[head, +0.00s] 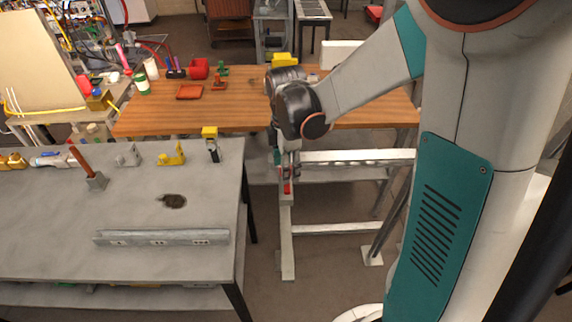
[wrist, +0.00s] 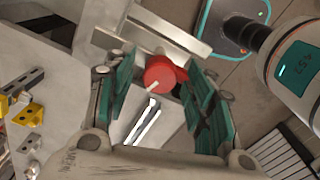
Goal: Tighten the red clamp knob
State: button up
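The red clamp knob (wrist: 159,74) shows in the wrist view as a round red disc with a pale line on its lower left. It sits at a grey metal frame beam. My gripper (wrist: 161,92) is open, with its teal-padded fingers to the left and right of the knob. A gap shows on the left; the right finger is close to the knob's red side part, and I cannot tell whether it touches. In the head view a small red part of the knob (head: 288,188) shows below my gripper (head: 286,176); the rest is hidden.
A grey workbench (head: 200,262) with yellow brackets and a metal rail (head: 160,238) stands to the left. A wooden table (head: 170,115) with red and green items is behind. The grey metal frame (head: 287,240) stands on the floor, with open floor around its legs.

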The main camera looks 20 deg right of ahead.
jog(key=c, duration=0.9)
jog(key=shift+m, duration=0.3)
